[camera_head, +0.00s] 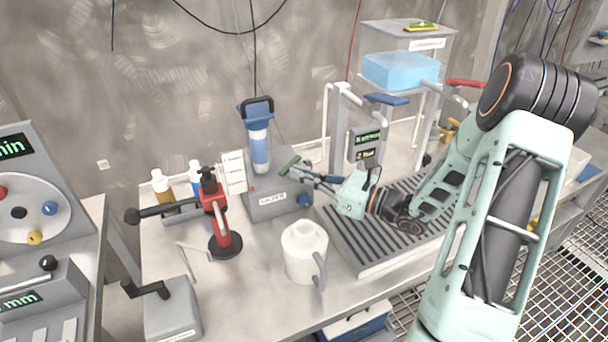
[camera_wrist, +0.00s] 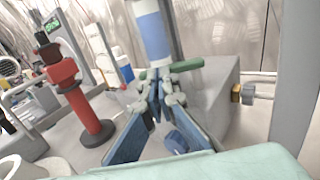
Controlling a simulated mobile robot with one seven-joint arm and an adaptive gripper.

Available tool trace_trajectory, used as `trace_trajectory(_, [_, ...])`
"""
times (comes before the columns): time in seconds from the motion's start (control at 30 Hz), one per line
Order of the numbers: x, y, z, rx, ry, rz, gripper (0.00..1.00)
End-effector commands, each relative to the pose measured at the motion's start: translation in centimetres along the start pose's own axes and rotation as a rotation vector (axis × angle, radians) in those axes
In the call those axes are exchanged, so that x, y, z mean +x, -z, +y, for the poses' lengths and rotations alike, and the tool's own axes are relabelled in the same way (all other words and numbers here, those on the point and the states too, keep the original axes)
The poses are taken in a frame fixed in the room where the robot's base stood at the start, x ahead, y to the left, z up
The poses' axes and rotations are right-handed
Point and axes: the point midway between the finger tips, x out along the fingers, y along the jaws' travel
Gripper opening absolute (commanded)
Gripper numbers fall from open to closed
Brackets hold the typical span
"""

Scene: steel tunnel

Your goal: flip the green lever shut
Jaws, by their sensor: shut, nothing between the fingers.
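The green lever (camera_head: 290,164) is a short green bar at the front of a grey machine (camera_head: 275,205) with a blue-and-white cylinder (camera_head: 259,150) standing on it. In the wrist view the lever (camera_wrist: 188,65) lies nearly level across the foot of the cylinder. My gripper (camera_head: 300,170) comes in from the right. It is shut and empty, and its fingertips (camera_wrist: 160,80) are right at the lever, covering its middle. I cannot tell whether they touch it.
A blue knob (camera_head: 304,201) sits on the grey machine's front. A white jug (camera_head: 304,252) stands before it, and a red-and-black stand (camera_head: 222,225) to the left. A slotted grey tray (camera_head: 375,245) lies under my arm. A white pipe frame (camera_head: 328,120) rises behind.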

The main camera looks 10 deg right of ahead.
Motion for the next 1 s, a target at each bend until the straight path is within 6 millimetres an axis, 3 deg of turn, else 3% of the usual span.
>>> trace_trajectory(1.0, [0.53,0.0,0.45,0.001,0.0,0.0,0.0])
